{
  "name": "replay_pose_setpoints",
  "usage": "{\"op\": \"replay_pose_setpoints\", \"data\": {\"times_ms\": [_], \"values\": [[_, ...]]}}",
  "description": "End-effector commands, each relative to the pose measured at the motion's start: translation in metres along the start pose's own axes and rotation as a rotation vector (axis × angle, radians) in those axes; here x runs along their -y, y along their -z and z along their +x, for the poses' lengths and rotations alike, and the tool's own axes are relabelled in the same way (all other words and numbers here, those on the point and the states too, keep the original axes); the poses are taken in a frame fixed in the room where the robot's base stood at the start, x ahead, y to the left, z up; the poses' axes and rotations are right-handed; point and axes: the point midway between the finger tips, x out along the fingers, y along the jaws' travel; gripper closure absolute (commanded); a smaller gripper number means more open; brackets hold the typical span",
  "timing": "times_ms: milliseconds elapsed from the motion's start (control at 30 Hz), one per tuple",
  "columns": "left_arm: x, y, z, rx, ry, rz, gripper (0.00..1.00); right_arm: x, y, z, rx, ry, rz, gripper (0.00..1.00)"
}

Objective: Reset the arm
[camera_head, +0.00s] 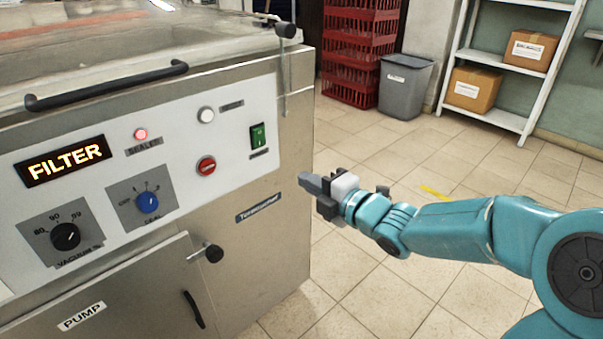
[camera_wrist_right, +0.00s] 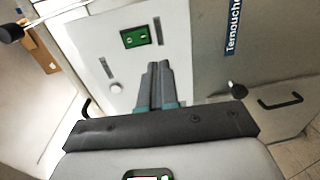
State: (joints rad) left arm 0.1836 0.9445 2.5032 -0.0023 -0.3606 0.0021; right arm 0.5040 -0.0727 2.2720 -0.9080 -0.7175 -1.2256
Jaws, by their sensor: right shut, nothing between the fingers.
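My right arm (camera_head: 460,228) is teal and reaches in from the right in the head view. My right gripper (camera_head: 308,182) is beside the right side of a steel machine, over the tiled floor. Its fingers are together and hold nothing. In the right wrist view the closed fingers (camera_wrist_right: 158,82) point towards the machine's front panel, near a green switch (camera_wrist_right: 139,37). I cannot see any contact between the fingers and the machine. My left gripper is in neither view.
The steel machine (camera_head: 262,245) fills the left, with a lit FILTER display (camera_head: 64,161), knobs and a PUMP door (camera_head: 125,300). Red crates (camera_head: 360,50), a grey bin (camera_head: 405,88) and a white shelf (camera_head: 495,118) with boxes stand behind. Tiled floor (camera_head: 400,140) between is mostly clear.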

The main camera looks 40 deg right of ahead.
Motion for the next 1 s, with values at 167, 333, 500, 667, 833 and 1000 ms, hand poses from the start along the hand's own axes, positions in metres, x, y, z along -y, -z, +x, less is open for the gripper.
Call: {"op": "replay_pose_setpoints", "data": {"times_ms": [167, 333, 500, 667, 833, 1000], "values": [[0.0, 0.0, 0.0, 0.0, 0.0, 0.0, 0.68, 0.0, 0.0, -0.002, 0.0, 0.0, 0.0, 1.0], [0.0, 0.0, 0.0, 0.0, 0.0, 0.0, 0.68, 0.001, 0.0, -0.003, 0.0, 0.0, 0.0, 1.0], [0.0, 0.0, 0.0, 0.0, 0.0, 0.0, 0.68, 0.0, 0.0, -0.003, 0.0, 0.0, 0.0, 1.0], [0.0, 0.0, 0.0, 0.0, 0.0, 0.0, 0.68, 0.013, 0.016, 0.009, -0.045, 0.023, 0.018, 1.0], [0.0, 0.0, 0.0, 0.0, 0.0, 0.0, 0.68, 0.103, 0.077, 0.045, -0.185, 0.195, 0.151, 1.0], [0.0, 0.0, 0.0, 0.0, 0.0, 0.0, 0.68, 0.227, 0.151, 0.047, -0.21, 0.509, 0.459, 1.0]]}}
